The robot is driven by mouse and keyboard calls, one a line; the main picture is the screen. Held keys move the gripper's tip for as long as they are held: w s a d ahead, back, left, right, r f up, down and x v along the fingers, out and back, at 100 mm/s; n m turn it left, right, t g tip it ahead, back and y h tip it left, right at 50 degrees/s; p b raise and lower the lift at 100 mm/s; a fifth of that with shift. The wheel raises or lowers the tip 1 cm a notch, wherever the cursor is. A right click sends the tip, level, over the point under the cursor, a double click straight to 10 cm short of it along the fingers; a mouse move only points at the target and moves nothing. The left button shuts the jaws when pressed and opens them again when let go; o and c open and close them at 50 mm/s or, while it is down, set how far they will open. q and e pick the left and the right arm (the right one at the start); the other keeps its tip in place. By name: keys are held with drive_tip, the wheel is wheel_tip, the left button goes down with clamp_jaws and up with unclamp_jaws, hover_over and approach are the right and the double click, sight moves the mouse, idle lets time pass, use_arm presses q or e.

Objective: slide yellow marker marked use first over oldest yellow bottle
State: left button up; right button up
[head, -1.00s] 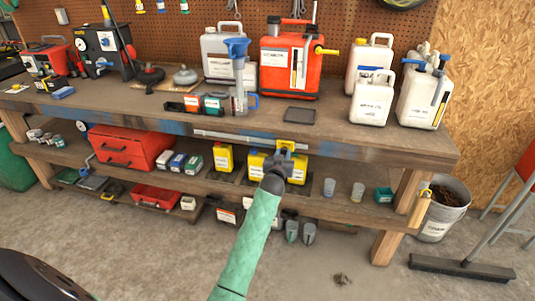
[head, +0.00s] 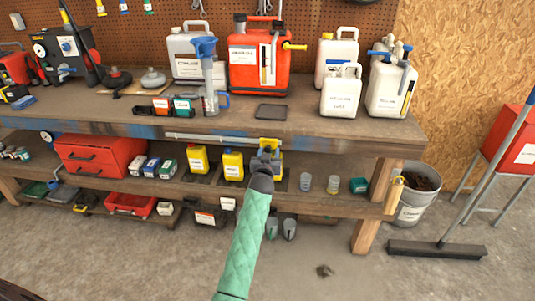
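Two yellow bottles with white labels, one on the left (head: 198,159) and one on the right (head: 233,166), stand on the lower shelf under the bench top. Which bottle is oldest cannot be read. My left gripper (head: 265,155) is in front of the shelf, right of these bottles, just below the bench's front edge. A small yellow piece (head: 270,143), perhaps the marker, shows at its fingertips by the right end of a pale rail (head: 215,139). Whether the fingers hold it cannot be told. My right gripper is out of view.
A red drawer box (head: 95,156) and small cartons (head: 152,166) are left. Jugs and a red canister (head: 258,65) crowd the bench top (head: 310,118).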

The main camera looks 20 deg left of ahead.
use_arm(q)
drive_tip(key=shift+s, duration=0.1)
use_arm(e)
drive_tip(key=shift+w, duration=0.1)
use_arm(q)
drive_tip(key=shift+s+f, duration=0.1)
drive_tip(key=shift+s, duration=0.15)
drive_tip(key=b+v, duration=0.1)
drive_tip(key=v, duration=0.6)
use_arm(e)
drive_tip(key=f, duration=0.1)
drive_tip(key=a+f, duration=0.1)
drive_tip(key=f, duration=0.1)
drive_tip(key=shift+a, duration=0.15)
use_arm(q)
drive_tip(key=shift+d, duration=0.1)
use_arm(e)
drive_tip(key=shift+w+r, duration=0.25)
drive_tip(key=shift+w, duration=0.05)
